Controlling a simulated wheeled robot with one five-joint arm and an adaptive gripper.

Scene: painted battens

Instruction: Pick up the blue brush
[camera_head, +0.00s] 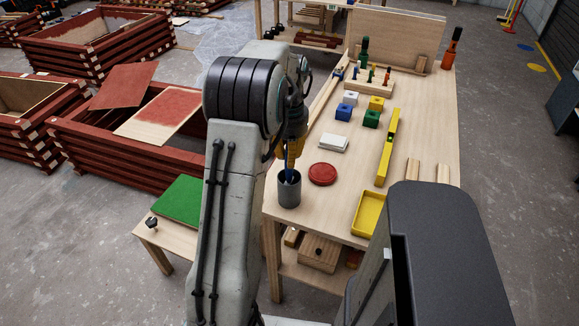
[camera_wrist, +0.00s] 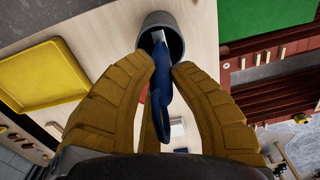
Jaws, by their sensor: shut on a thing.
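The blue brush (camera_wrist: 161,88) stands in the dark grey cup (camera_wrist: 160,22), its lower end inside the cup's mouth. In the head view the cup (camera_head: 289,190) is near the table's front left corner, and a bit of the blue brush (camera_head: 289,174) shows above its rim. My gripper (camera_wrist: 165,72) has its two yellow-brown fingers on either side of the brush and is shut on it. In the head view my gripper (camera_head: 289,150) is right above the cup, partly hidden by my arm. The brush's end inside the cup is hidden.
A red disc (camera_head: 322,174), a white block (camera_head: 334,143) and a yellow tray (camera_head: 369,213) lie near the cup on the wooden table (camera_head: 325,215). Several coloured blocks and a yellow batten (camera_head: 387,150) are further back. A green board (camera_head: 178,201) lies on a low bench at left.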

